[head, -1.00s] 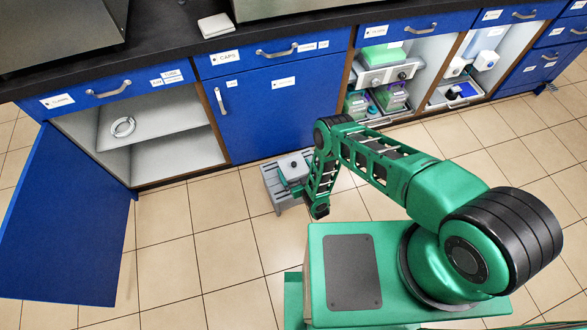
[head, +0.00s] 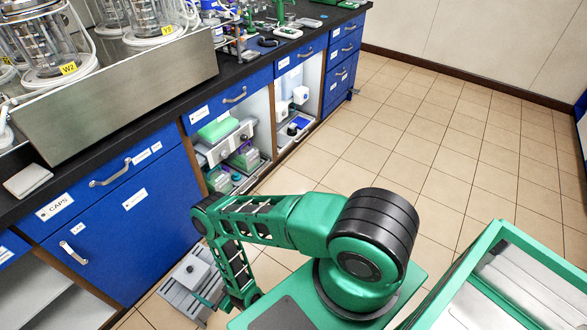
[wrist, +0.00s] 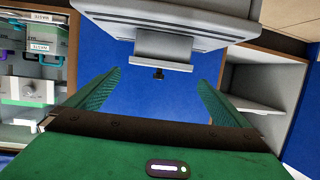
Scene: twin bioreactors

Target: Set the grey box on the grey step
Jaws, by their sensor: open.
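The grey box (head: 197,274) sits on top of the grey step (head: 172,301), on the floor in front of the blue cabinets. The wrist view is upside down, with the floor at its top. There the grey step (wrist: 170,10) fills the top, and the grey box (wrist: 163,48) with its dark knob stands on it. My gripper (wrist: 159,80) is open and empty. Its two green fingers point at the box from either side, and the box appears just beyond the fingertips, apart from them. In the head view my arm partly hides the gripper and the step's right side.
A closed blue door (head: 110,225) stands behind the step. Open bays with a green-topped device (head: 218,130) and other equipment are to its right. An open shelf cabinet (wrist: 255,90) shows in the wrist view. Tiled floor (head: 430,130) is free at the right.

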